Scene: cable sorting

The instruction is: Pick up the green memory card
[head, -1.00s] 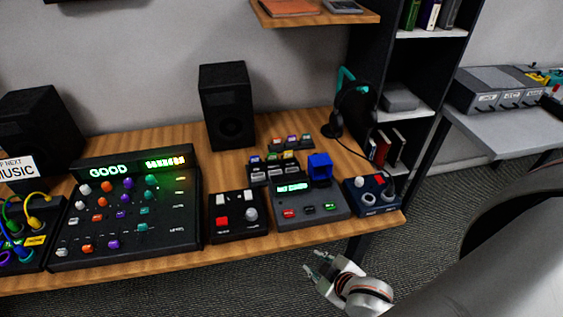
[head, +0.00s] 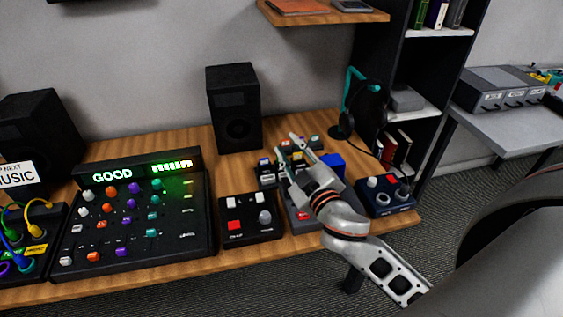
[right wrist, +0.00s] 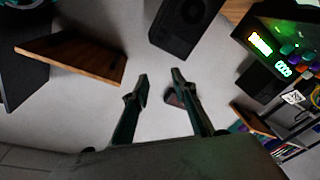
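Small coloured memory cards stand in two rows in dark holders at the right of the desk. A greenish one (head: 314,140) shows at the right end of the back row, but the cards are too small to tell for sure which is the green memory card. My right gripper (head: 286,144) is open over the card rows, its fingers hiding part of them. In the right wrist view the two fingers (right wrist: 160,76) stand apart with nothing between them, and no card can be made out. My left gripper is not in view.
A grey device with a blue block (head: 332,162) lies under my right arm. A black box with red and white buttons (head: 250,217) stands left of it, a knob box (head: 386,195) right. A speaker (head: 233,108) and headphones (head: 365,105) stand behind.

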